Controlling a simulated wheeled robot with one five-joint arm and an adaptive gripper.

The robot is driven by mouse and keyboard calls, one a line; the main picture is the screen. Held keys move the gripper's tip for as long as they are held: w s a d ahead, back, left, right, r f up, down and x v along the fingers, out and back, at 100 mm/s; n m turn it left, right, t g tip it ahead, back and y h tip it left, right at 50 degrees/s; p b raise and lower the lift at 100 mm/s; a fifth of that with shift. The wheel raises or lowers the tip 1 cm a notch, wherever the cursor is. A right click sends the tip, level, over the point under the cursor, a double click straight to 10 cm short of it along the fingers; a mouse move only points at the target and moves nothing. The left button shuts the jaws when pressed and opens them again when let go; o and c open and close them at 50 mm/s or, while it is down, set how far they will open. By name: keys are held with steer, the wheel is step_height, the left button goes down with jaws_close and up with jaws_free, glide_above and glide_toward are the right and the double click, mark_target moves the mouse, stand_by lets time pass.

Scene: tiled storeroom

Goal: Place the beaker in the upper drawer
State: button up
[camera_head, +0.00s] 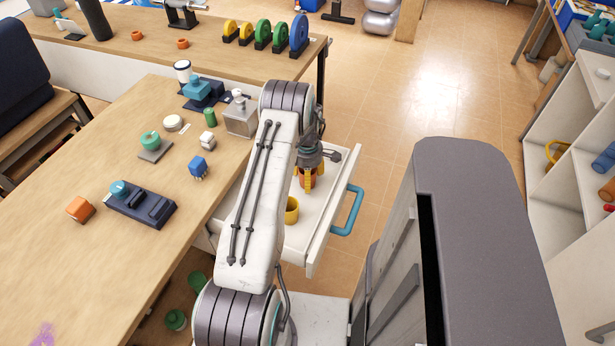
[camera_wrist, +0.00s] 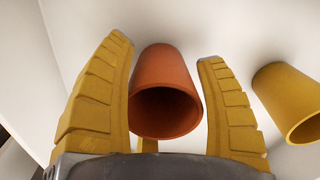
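The upper drawer (camera_head: 322,228) is pulled out from the table's right side, white inside with a blue handle (camera_head: 348,211). An orange beaker (camera_wrist: 166,95) is between the fingers of my gripper (camera_head: 308,178) in the drawer; a little orange (camera_head: 307,181) shows in the head view. In the wrist view my gripper (camera_wrist: 165,50) has its yellow fingers on both sides of the beaker, with narrow gaps showing. I cannot tell whether the beaker rests on the drawer floor. A yellow cup (camera_head: 291,210) is beside it in the drawer, also in the wrist view (camera_wrist: 289,102).
The wooden table (camera_head: 95,265) holds several small items, among them a blue block (camera_head: 198,167), an orange block (camera_head: 80,209) and a metal container (camera_head: 240,117). Green cups (camera_head: 176,320) are below the table. Open tiled floor (camera_head: 420,90) lies beyond the drawer; white shelves stand right.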

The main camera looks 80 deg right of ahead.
steer(key=shift+o, duration=0.2)
steer(key=shift+r+p, duration=0.25)
steer(key=shift+p, duration=0.05)
step_height(320, 180, up, 12)
stand_by(0.5)
steer(key=shift+f, duration=0.1)
